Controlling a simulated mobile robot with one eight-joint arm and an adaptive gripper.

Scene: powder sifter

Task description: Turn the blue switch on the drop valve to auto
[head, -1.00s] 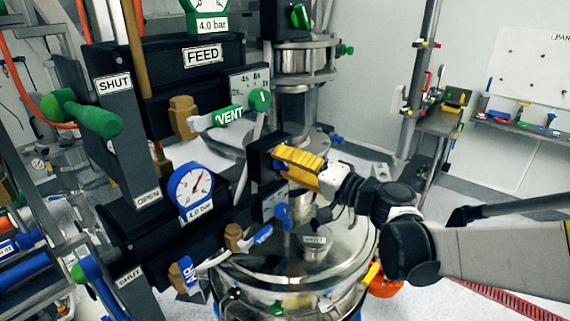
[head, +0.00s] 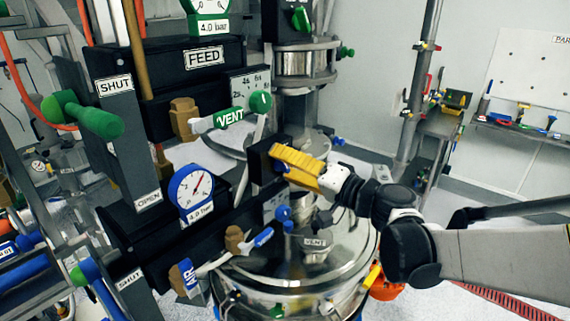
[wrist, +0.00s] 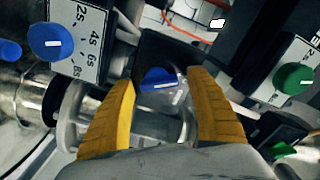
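In the wrist view a blue switch (wrist: 157,80) with a white mark sits on a black box (wrist: 160,48). It lies between the two yellow fingers of my gripper (wrist: 160,93), ahead of the tips, with a visible gap on each side. My gripper is open and holds nothing. In the head view my yellow gripper (head: 302,168) is at the face of the same black box (head: 259,163), and its fingers hide most of the switch. The lettering around the switch is not readable.
A blue timer knob (wrist: 45,42) on a white dial plate is at the upper left of the wrist view, and a green knob (wrist: 293,78) is at the right. Steel vessel (head: 340,270) lies below.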

